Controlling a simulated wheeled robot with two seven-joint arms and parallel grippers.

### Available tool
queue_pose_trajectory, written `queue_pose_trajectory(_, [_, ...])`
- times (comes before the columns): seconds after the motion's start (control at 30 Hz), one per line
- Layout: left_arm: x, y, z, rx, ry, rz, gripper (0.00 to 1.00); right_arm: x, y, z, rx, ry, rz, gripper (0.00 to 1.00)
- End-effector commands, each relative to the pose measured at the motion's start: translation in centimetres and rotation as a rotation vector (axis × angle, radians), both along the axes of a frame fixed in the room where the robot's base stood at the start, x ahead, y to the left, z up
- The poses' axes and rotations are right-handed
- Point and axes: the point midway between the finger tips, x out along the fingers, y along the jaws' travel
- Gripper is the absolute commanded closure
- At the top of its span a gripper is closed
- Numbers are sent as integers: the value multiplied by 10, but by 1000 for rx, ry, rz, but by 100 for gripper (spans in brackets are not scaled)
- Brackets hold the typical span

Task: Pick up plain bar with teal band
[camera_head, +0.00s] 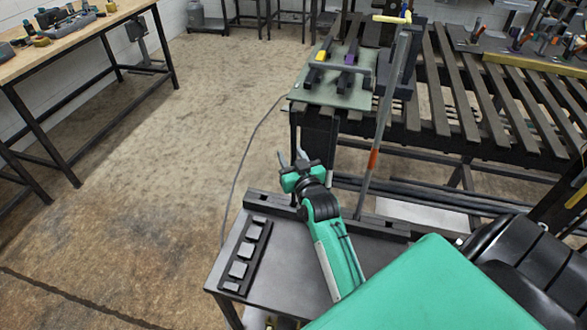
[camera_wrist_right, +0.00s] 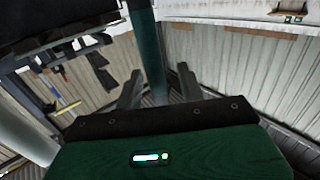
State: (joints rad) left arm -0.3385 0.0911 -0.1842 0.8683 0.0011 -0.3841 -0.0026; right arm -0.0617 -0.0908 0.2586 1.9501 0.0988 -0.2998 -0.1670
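I cannot make out a bar with a teal band in the head view. Two dark bars lie on a pale green board (camera_head: 345,97), one with a yellow band (camera_head: 321,56) and one with a purple band (camera_head: 350,59). My right gripper (camera_head: 293,158) is in front of the board and nearer to me, above the small dark table, fingers apart with nothing between them. In the right wrist view its two dark fingers (camera_wrist_right: 159,88) stand apart. A dark teal upright (camera_wrist_right: 146,50) shows behind them; I cannot tell what it is. My left gripper is not in view.
A black rack with several grey pads (camera_head: 245,256) lies on the small table (camera_head: 290,270). A grey pole (camera_head: 385,110) with an orange band rises right of my gripper. A slatted bench (camera_head: 450,80) stands behind.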

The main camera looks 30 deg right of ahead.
Motion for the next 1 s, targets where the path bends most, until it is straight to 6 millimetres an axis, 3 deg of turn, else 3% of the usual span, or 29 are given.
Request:
queue_pose_trajectory(0.27, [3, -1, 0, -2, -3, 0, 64, 2, -1, 0, 0, 0, 0, 63])
queue_pose_trajectory(0.47, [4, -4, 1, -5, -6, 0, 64, 2, -1, 0, 1, 0, 0, 100])
queue_pose_trajectory(1.0, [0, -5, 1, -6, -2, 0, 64, 2, -1, 8, 0, -5, 0, 100])
